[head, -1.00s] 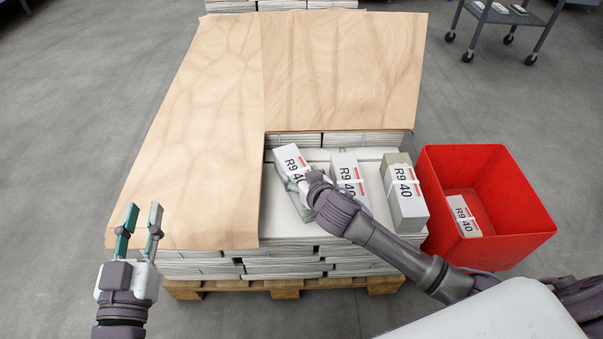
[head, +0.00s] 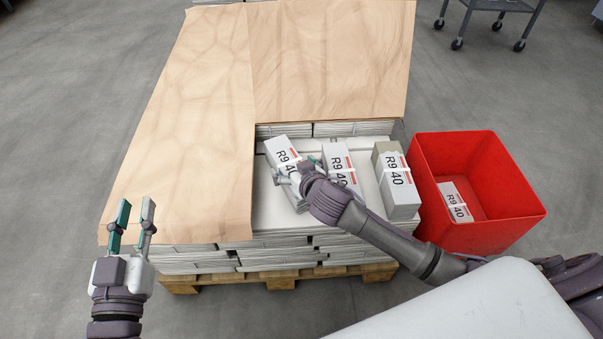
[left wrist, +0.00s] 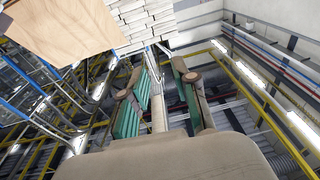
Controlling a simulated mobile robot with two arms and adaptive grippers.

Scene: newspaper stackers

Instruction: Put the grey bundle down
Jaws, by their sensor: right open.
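Three pale grey bundles labelled R9 40 sit in the uncovered part of the stack: a left one (head: 285,151), a middle one (head: 338,157) and a right one with a greyer top (head: 397,181). The left bundle lies turned slightly, apparently resting on the white layer; its underside is hidden. My right gripper (head: 300,170) is open at the left bundle's right side, its fingers spread over it and partly hiding it; contact is unclear. My left gripper (head: 133,222) is open and empty, left of the stack. Its fingers show in the left wrist view (left wrist: 168,95).
The stack stands on a wooden pallet (head: 280,279). A red bin (head: 496,235) on the right holds another labelled bundle (head: 456,203). A grey trolley (head: 497,5) stands at back right.

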